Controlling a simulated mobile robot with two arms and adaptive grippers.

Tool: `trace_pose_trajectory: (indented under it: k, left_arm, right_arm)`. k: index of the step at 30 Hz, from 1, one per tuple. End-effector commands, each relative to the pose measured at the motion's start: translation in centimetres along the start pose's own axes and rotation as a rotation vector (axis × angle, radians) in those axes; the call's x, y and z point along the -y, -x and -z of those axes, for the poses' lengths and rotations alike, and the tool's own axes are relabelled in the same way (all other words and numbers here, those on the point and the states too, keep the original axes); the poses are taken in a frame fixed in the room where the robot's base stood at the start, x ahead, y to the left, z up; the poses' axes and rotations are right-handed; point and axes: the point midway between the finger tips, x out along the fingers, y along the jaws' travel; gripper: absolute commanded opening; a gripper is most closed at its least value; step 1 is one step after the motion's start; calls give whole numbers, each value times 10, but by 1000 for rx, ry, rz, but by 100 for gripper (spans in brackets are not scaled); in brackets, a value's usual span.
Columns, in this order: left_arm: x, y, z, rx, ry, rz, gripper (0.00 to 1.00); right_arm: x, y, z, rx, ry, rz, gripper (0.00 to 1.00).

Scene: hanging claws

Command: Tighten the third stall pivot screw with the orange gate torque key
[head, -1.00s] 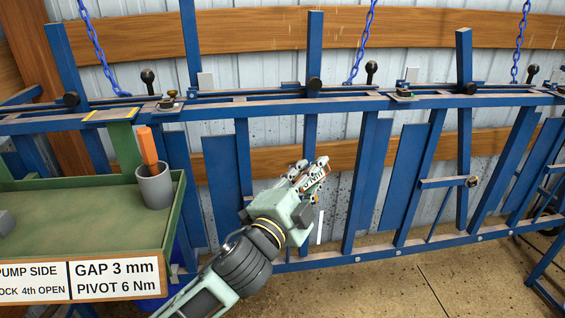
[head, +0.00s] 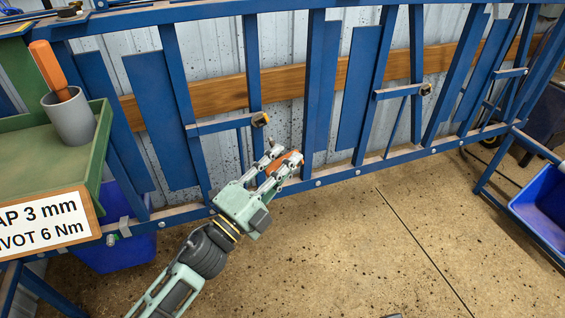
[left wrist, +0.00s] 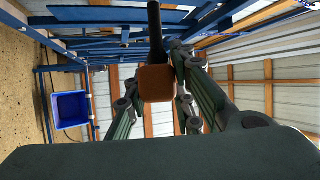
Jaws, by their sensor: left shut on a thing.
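My left gripper (head: 280,165) is shut on an orange-handled key (head: 290,159), in front of the blue gate frame. In the left wrist view the key's orange-brown handle end (left wrist: 156,83) sits between the fingers, with a dark shaft beyond it. A pivot screw (head: 261,119) on a short blue crossbar shows just above and left of the gripper, apart from it in the picture. Another pivot screw (head: 426,89) is farther right. I cannot tell which is the third. My right gripper is not in view.
A grey cup (head: 70,118) holding another orange-handled thing (head: 49,68) stands on a green tray (head: 45,177) at left. A sign (head: 45,220) is on its front. Blue bins stand below the tray (head: 125,250) and at far right (head: 545,205). The floor in front is clear.

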Motion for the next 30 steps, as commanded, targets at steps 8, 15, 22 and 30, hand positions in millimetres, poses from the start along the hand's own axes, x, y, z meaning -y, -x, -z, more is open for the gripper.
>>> trace_pose_trajectory:
  k: [8, 15, 22, 30]
  left_arm:
    - [1, -5, -10, 0, -2, 0, 0]
    - [1, -16, -32, 0, -2, 0, 0]
    - [2, -23, -46, -1, 0, 0, 0]
    - [3, -26, -52, 0, 1, 0, 0]
  right_arm:
    - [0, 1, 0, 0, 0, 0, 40]
    - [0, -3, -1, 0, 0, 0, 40]
    - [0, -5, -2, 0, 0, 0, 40]
    - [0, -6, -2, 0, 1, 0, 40]
